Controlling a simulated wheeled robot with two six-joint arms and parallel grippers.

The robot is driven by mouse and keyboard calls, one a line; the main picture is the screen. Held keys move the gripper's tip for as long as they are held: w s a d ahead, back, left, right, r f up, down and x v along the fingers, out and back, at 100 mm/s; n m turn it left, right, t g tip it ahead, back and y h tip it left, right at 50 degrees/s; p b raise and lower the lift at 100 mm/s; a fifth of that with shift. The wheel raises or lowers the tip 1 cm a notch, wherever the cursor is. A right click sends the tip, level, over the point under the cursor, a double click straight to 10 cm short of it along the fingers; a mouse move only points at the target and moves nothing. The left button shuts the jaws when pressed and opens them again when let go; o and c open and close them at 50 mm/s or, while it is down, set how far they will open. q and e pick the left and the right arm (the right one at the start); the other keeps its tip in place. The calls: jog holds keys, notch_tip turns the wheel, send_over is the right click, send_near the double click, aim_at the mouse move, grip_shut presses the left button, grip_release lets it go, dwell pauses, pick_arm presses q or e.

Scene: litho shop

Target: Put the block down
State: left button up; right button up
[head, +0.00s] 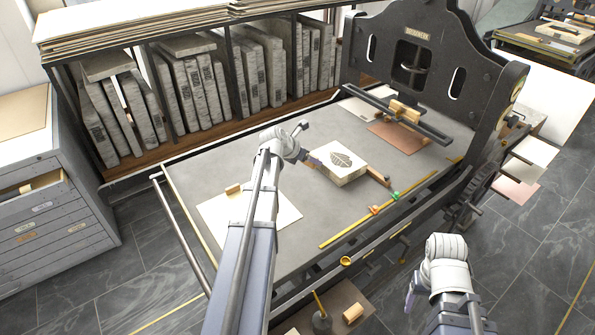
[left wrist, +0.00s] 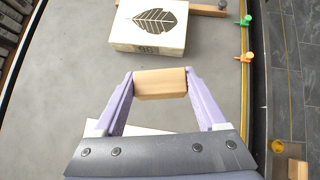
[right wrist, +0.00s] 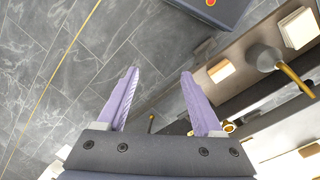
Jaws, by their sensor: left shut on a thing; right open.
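My left gripper (left wrist: 158,84) is shut on a small plain wooden block (left wrist: 160,84), which lies crosswise between its fingers. In the head view this gripper (head: 308,158) is over the grey press bed, just left of a pale block with a dark leaf print (head: 341,162). The leaf block also shows ahead of the held block in the left wrist view (left wrist: 149,27), with a gap between them. Whether the held block touches the bed is unclear. My right gripper (right wrist: 158,82) is open and empty, over the floor beside the press.
The grey press bed (head: 225,167) carries a white sheet (head: 217,223), a wooden bar (head: 378,175) and a yellow strip with orange and green pieces (head: 345,232). The black press frame (head: 475,75) stands behind. Bare bed lies left of the leaf block.

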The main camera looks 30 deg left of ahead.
pick_arm(q)
jog(key=w+a+f+m+h+b, duration=0.2)
jog(key=w+a+f+b, duration=0.35)
jog(key=w+a, duration=0.4)
pick_arm(e)
jog(key=o, duration=0.5)
notch_tip(320, 180, down, 6)
jog(key=shift+f, duration=0.2)
jog(key=shift+c, duration=0.2)
pick_arm(q)
jog(key=shift+g, duration=0.3)
jog(key=f+b, duration=0.3)
jog(key=d+f+b, duration=0.1)
jog(key=f+b, duration=0.2)
jog(key=f, duration=0.1)
jog(key=w+f+b, duration=0.1)
jog(key=f+b, duration=0.3)
jog(key=shift+d, duration=0.35)
jog(key=shift+r, duration=0.15)
pick_arm(e)
notch_tip(320, 180, down, 10)
pick_arm(q)
jog(key=o, duration=1.4)
pick_arm(e)
jog(key=shift+f, duration=0.1)
